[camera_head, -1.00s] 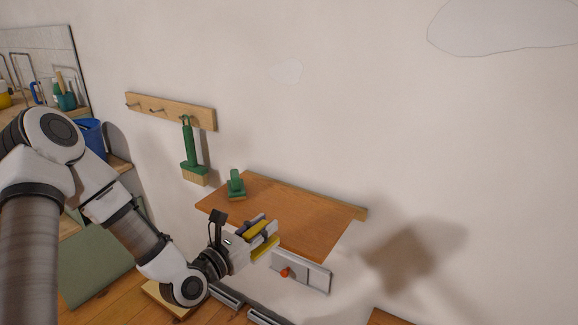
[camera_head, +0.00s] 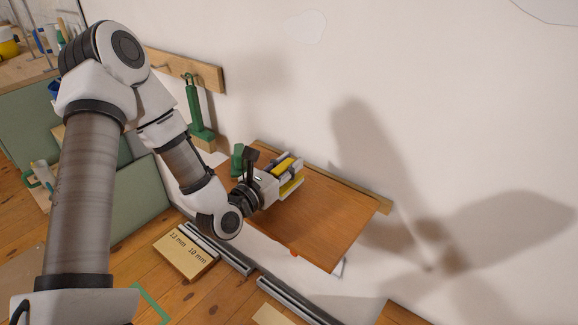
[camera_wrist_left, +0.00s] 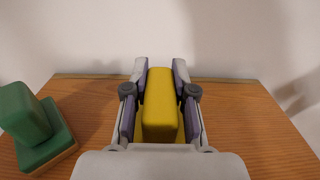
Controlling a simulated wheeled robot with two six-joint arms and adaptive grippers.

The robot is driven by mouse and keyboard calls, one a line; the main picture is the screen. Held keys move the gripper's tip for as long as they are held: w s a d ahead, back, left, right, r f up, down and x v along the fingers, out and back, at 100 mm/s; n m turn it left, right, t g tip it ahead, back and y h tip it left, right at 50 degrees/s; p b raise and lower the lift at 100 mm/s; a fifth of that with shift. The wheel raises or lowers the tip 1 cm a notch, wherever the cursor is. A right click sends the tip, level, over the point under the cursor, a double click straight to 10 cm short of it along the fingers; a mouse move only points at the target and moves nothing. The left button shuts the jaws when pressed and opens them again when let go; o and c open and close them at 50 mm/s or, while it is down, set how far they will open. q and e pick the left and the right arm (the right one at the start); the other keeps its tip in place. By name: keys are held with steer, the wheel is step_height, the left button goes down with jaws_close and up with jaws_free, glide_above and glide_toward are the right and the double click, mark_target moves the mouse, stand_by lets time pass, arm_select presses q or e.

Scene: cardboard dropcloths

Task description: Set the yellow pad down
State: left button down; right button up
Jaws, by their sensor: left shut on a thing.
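My left gripper (camera_head: 287,171) is shut on the yellow pad (camera_head: 284,164) and holds it over the wooden wall shelf (camera_head: 320,215). In the left wrist view the yellow pad (camera_wrist_left: 159,105) stands between the two fingers, with the brown shelf board (camera_wrist_left: 245,110) below and behind it. I cannot tell whether the pad touches the board. A green block-shaped tool (camera_wrist_left: 38,130) sits on the shelf to the left of the gripper. It is partly hidden behind my arm in the head view (camera_head: 238,160). My right gripper is not in view.
A green brush (camera_head: 197,118) hangs from the wooden peg rail (camera_head: 208,70), left of the shelf. A marked board (camera_head: 187,254) and grey rails (camera_head: 290,300) lie on the floor below. The shelf's right part is clear.

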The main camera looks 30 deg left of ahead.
arm_select(q)
step_height(320, 180, down, 2)
steer(key=shift+w+f, duration=0.1)
steer(key=shift+f, duration=0.1)
steer(key=shift+r, duration=0.35)
steer(key=shift+f, duration=0.2)
steer(key=c, duration=1)
jaws_free()
steer(key=shift+o, duration=0.2)
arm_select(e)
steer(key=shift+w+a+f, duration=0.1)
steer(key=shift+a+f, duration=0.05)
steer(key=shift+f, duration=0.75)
arm_select(q)
steer(key=shift+r, duration=0.2)
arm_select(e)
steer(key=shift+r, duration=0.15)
